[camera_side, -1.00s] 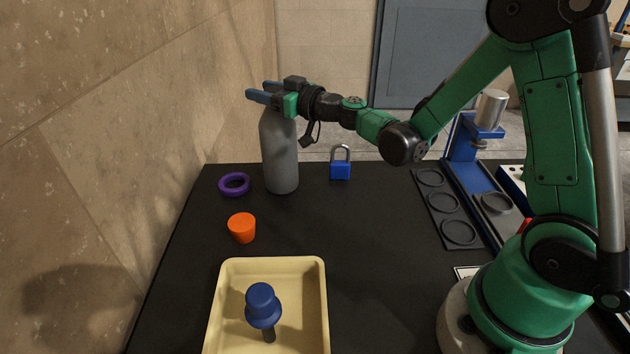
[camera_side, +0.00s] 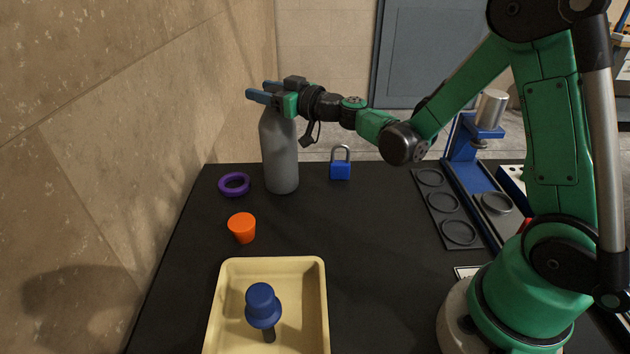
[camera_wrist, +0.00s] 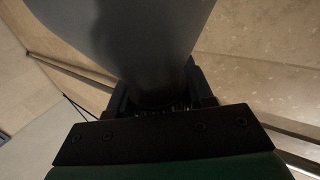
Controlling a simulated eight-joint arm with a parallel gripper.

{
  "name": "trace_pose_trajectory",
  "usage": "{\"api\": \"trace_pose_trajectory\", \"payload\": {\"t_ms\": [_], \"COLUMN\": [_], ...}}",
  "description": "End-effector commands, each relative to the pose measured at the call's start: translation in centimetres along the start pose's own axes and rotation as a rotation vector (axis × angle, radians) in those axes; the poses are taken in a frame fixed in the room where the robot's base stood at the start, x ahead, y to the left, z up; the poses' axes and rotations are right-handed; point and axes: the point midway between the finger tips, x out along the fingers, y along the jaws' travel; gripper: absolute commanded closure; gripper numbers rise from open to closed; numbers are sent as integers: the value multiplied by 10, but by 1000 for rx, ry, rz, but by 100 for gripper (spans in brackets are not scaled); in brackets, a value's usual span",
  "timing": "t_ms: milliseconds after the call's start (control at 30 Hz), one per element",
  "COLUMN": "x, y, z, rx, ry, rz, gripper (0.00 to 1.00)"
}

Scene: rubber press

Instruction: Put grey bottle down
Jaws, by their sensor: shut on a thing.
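The grey bottle (camera_side: 280,160) is upright near the far left of the black table, its base at or very near the tabletop. My gripper (camera_side: 262,92) is at the bottle's top and shut on it, with its blue-grey fingers reaching left past the neck. The bottle's upper end is hidden by the gripper. In the wrist view the grey bottle (camera_wrist: 130,35) fills the upper middle, and my gripper (camera_wrist: 160,100) closes around its narrow end, which is dark and hard to make out.
A purple ring (camera_side: 234,191) lies left of the bottle, a blue padlock (camera_side: 340,170) stands to its right. An orange cup (camera_side: 242,228) and a cream tray (camera_side: 322,300) holding a blue-headed stamp (camera_side: 262,302) are nearer. A blue press (camera_side: 462,140) stands right. The table's middle is clear.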

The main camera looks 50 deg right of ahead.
Motion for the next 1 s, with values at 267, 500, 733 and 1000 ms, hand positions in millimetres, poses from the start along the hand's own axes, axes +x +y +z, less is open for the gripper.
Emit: {"api": "trace_pose_trajectory", "payload": {"t_ms": [267, 500, 733, 1000], "x": [0, 0, 0, 0], "y": [0, 0, 0, 0], "z": [-2, -21, -71, -136], "rx": [1, 1, 1, 1], "ry": [0, 0, 1, 1], "rz": [0, 0, 0, 0], "gripper": [100, 100, 100, 100]}}
